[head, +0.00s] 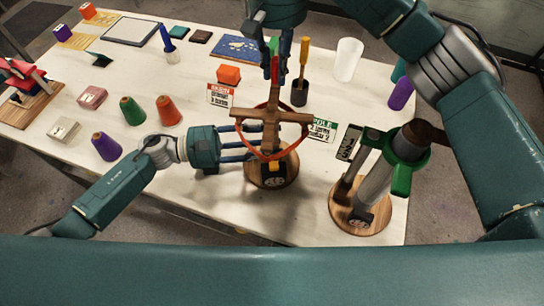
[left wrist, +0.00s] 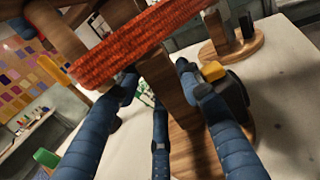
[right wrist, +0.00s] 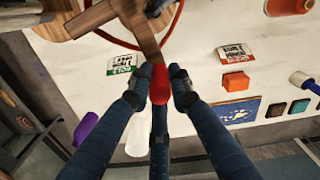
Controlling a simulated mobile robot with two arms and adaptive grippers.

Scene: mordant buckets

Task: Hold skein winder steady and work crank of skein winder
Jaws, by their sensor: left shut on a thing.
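The skein winder stands on a round wooden base (head: 272,176) near the table's front edge, with wooden cross arms (head: 292,116) and an orange-red yarn loop (head: 262,153) hanging around them. The yarn crosses the left wrist view (left wrist: 130,45). My left gripper (head: 250,144) is shut on the winder's wooden post (left wrist: 165,90), below the arms. My right gripper (right wrist: 161,76) is above and behind the winder, its fingers on both sides of the red crank handle (right wrist: 158,88). The handle also shows in the head view (head: 275,68). I cannot tell whether the right fingers touch it.
A second round-based stand (head: 357,215) with a green part (head: 401,180) is right of the winder. A dark pot (head: 299,93) and white cylinder (head: 347,60) stand behind.

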